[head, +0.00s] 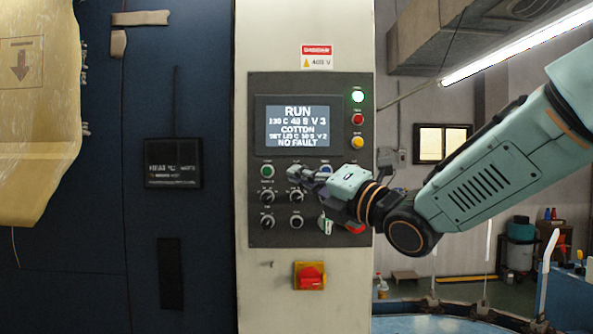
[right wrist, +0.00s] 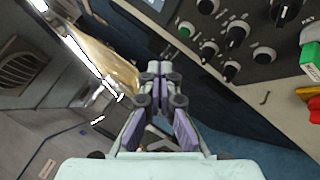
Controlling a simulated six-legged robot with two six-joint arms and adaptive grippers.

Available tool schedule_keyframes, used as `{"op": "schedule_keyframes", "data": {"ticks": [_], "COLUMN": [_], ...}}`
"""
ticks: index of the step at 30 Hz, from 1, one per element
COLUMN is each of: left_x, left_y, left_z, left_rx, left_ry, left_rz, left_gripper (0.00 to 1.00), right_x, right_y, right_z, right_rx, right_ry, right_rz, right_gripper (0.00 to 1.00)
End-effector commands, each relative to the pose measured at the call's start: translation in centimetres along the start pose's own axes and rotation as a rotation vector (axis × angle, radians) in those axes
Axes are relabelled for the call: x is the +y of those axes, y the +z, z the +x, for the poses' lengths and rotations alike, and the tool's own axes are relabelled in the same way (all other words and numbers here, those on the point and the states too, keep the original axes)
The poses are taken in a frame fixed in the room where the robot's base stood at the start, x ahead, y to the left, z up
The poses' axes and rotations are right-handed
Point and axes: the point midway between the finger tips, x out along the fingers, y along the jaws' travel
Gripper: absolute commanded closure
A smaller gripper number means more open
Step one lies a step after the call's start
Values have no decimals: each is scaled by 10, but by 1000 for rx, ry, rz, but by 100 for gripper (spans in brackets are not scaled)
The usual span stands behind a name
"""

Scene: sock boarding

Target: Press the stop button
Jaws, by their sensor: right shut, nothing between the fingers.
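The control panel (head: 257,237) is on a pale column, with a lit screen (head: 297,127) reading RUN and NO FAULT. A green button (head: 267,171) sits at the left of the row below the screen; it also shows in the right wrist view (right wrist: 186,30). A red part (head: 355,229) at the panel's lower right is partly hidden by my right gripper. I cannot read which control is marked stop. My right gripper (head: 292,172) is shut and empty in front of the row; its closed fingers (right wrist: 160,70) also show in the wrist view. Contact is not visible.
Several black knobs (head: 267,222) sit below the row. Indicator lamps (head: 357,97) run beside the screen, the top one lit. A yellow and red switch (head: 310,276) is below the panel. A green and white tag (head: 327,226) hangs near my gripper.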

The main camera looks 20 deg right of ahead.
Motion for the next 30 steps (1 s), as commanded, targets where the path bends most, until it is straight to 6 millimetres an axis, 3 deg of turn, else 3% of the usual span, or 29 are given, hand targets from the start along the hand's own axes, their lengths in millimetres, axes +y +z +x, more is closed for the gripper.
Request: {"op": "schedule_keyframes", "data": {"ticks": [12, 21, 30], "left_x": [0, 0, 0], "left_y": [0, 0, 0], "left_z": [-38, -38, -38], "left_rx": [0, 0, 0], "left_ry": [0, 0, 0], "left_rz": [0, 0, 0], "left_gripper": [60, 60, 60], "right_x": [-24, -39, -40], "right_y": [29, 39, 41], "right_z": [37, 54, 56], "right_rx": [-1, 0, 0], "right_ry": [-2, -1, -1], "right_rz": [0, 1, 0], "right_gripper": [100, 100, 100]}}
